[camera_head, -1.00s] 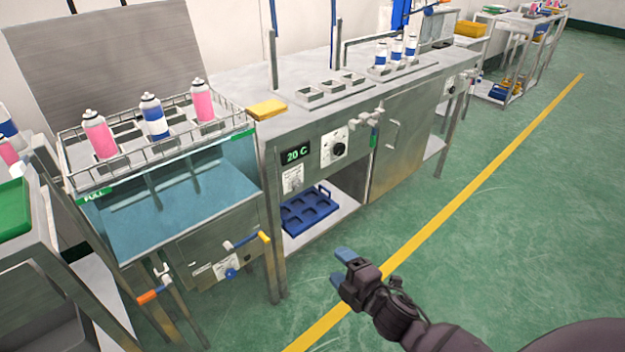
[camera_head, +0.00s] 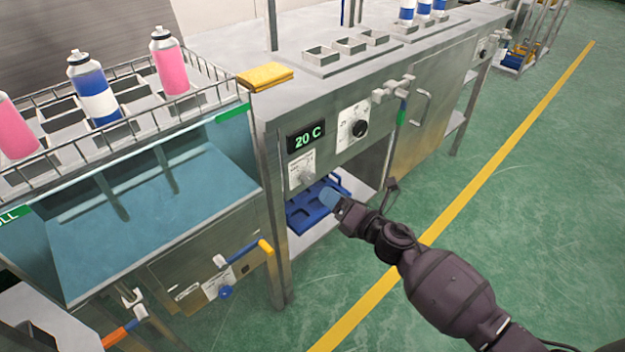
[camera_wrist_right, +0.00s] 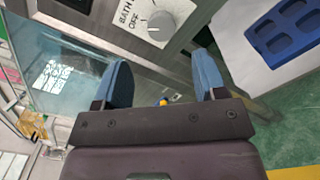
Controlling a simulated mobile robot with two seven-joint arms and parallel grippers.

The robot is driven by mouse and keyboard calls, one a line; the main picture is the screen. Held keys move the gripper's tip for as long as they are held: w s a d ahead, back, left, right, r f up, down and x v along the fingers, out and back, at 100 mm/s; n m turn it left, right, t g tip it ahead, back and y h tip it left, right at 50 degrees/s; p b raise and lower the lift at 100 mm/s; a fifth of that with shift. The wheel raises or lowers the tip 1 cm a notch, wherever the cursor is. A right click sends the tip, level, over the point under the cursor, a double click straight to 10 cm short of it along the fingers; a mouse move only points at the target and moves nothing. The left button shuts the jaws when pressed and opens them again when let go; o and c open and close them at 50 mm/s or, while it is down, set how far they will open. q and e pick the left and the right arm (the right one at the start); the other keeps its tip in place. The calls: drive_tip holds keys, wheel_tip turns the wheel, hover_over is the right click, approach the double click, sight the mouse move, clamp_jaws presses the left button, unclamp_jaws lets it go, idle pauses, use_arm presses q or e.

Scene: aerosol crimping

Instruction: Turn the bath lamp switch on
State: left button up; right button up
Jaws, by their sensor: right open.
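The bath lamp switch is a pale round knob (camera_head: 306,176) on a small white plate below the green 20 C display (camera_head: 305,138). In the right wrist view the knob (camera_wrist_right: 161,25) is at the top centre, just beyond the fingertips, with "BATH" and "OFF" lettering at its left. My right gripper (camera_head: 332,198) is in front of the cabinet, lower right of the knob in the head view. In the wrist view its two blue fingers (camera_wrist_right: 164,78) are spread apart with nothing between them, and the knob is apart from them. My left gripper is out of view.
A black dial (camera_head: 360,128) sits to the right of the display. A blue tray (camera_head: 310,216) lies in the open bay below. The water bath (camera_head: 150,220) with a rack of pink and blue cans is at left. Floor at right is clear.

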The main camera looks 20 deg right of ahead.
sight(310, 180)
drive_tip(key=b+x, duration=0.1)
drive_tip(key=x, duration=0.7)
drive_tip(key=shift+w+f, duration=0.15)
drive_tip(key=c, duration=0.9)
